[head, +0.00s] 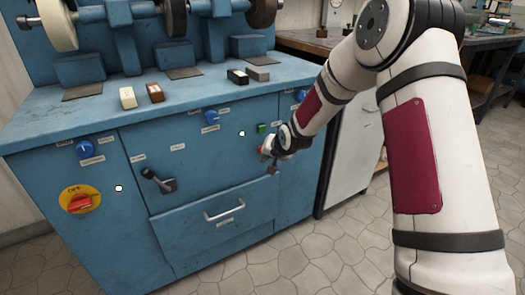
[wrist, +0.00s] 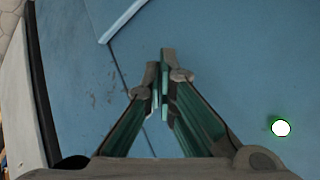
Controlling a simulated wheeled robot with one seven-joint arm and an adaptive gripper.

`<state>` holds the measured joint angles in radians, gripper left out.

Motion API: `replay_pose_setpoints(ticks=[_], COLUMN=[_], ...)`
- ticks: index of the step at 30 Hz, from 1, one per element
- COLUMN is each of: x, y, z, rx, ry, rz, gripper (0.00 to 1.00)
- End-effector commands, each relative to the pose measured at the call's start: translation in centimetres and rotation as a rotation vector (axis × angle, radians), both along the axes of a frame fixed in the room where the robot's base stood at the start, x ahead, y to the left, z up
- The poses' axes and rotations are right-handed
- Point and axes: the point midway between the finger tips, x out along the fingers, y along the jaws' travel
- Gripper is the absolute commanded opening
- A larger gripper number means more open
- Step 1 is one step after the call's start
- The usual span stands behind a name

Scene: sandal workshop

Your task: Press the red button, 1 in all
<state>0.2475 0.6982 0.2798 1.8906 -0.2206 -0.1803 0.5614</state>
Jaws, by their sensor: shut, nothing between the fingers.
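A small red part (head: 267,145), which looks like the red button, shows on the blue cabinet front in the head view, just below a green button (head: 262,127). My gripper (head: 270,155) is right in front of it and hides much of it. In the wrist view my gripper (wrist: 163,55) is shut and empty, its fingertips pointing at the blue panel. The red button cannot be made out in the wrist view. Whether the fingertips touch the panel or the button I cannot tell.
A red rotary switch on a yellow plate (head: 80,200) is at the cabinet's left. The front also has blue knobs (head: 211,117), a black lever (head: 158,181) and a drawer handle (head: 224,210). A white disc with a green rim (wrist: 281,128) shows in the wrist view.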

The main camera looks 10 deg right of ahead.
Motion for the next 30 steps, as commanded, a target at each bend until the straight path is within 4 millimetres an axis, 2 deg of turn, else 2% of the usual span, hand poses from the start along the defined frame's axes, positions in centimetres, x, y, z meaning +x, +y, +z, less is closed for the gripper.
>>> replay_pose_setpoints(ticks=[30], x=[0.91], y=[0.31], z=[0.0], rx=[0.001], ry=[0.0], rz=[-0.001], gripper=[0.0])
